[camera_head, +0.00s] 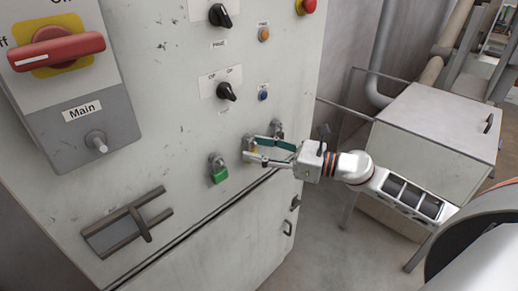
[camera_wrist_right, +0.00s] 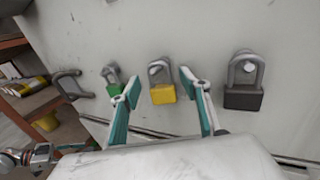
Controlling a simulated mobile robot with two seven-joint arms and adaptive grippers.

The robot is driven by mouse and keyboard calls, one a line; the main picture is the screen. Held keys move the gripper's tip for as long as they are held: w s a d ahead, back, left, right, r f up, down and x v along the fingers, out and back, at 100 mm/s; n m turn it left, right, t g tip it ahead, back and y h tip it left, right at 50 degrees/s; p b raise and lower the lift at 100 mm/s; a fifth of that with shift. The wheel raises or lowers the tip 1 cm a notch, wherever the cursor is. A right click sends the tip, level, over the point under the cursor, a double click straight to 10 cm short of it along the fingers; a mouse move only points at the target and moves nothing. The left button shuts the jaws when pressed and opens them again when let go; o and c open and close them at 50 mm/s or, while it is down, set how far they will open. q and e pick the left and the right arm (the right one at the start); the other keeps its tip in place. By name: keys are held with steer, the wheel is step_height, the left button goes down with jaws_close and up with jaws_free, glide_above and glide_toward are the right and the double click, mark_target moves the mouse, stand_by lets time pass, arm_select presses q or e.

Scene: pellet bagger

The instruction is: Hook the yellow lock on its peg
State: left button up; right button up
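The yellow lock (camera_wrist_right: 162,93) is against the pale panel face, upright, with its grey shackle around a peg (camera_wrist_right: 155,69) in the right wrist view. In the head view the yellow lock (camera_head: 255,150) is mostly hidden by my right gripper (camera_head: 249,149). My right gripper's teal fingers (camera_wrist_right: 160,87) are spread, one on each side of the yellow lock, with gaps showing between fingers and lock. I cannot tell whether the tips reach past its body.
A green lock (camera_head: 219,172) hangs to the left of the yellow one, and a dark grey lock (camera_wrist_right: 243,88) to its right. Knobs and buttons sit above on the panel (camera_head: 180,120). A metal box (camera_head: 437,120) stands to the right.

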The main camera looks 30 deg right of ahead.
stand_by(0.3)
steer(key=shift+s+d+f, duration=0.1)
steer(key=shift+s+d, duration=0.25)
steer(key=shift+d, duration=0.05)
steer(key=v, duration=1.1)
step_height(320, 180, down, 17)
steer(key=s+m+t+h, duration=0.25)
steer(key=m+h, duration=0.55)
steer(key=m, duration=1.6)
steer(key=s+a+f+m+g, duration=0.2)
steer(key=s+a+f+m, duration=0.3)
steer(key=a+f+m, duration=0.2)
steer(key=s+a+f+m+g+h, duration=0.1)
steer(key=s+a+f+m+g, duration=0.2)
steer(key=s+a+f+m, duration=0.2)
steer(key=a+f+m, duration=0.3)
steer(key=f+m, duration=0.1)
steer(key=f, duration=0.2)
steer(key=shift+f, duration=0.15)
